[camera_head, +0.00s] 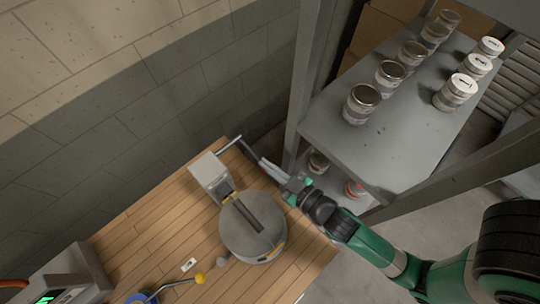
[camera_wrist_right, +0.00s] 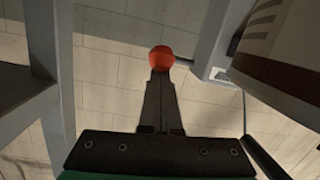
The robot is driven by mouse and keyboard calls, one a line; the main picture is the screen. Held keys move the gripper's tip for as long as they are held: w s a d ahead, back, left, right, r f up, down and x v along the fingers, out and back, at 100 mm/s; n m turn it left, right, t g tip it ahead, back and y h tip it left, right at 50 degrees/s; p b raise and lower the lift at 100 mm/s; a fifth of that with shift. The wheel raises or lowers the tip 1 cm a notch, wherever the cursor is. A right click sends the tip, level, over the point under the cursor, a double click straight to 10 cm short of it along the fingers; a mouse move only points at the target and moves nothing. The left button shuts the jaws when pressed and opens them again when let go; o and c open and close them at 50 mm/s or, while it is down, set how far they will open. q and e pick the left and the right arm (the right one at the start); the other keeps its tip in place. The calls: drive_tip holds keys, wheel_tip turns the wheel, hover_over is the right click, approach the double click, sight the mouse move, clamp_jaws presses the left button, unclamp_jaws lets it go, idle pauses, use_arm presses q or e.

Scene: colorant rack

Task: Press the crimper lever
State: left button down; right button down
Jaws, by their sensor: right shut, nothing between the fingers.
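The crimper is a grey machine on the wooden table, with a pale box-shaped head (camera_head: 207,172) and a round drum (camera_head: 250,228). In the right wrist view a red ball knob (camera_wrist_right: 162,57) sits at the end of a rod beside a grey post (camera_wrist_right: 215,40). My right gripper (camera_head: 265,164) is shut and empty beside the machine head, near the lever's end. In the wrist view its fingertips (camera_wrist_right: 160,80) overlap the knob's lower edge; contact is unclear. The knob is not distinguishable in the head view.
A grey shelf (camera_head: 395,150) with several lidded jars stands at the right, close to my right arm. A yellow-knobbed rod (camera_head: 199,278) and a blue round part (camera_head: 140,298) are at the table's front. A brick wall (camera_head: 130,110) runs behind.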

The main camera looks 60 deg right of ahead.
drive_tip(key=shift+f, duration=0.25)
drive_tip(key=r+p, duration=0.1)
drive_tip(key=w+r+p, duration=0.1)
drive_tip(key=r+p, duration=0.1)
drive_tip(key=shift+a+r, duration=0.15)
drive_tip(key=shift+r, duration=0.15)
drive_tip(key=shift+w+a+r+p, duration=0.1)
drive_tip(key=shift+r+p, duration=0.2)
drive_tip(key=shift+p, duration=0.05)
drive_tip(key=f+b+v, duration=0.1)
drive_tip(key=b+v, duration=0.3)
drive_tip(key=v, duration=0.5)
drive_tip(key=shift+s+r, duration=0.2)
drive_tip(key=shift+s, duration=0.05)
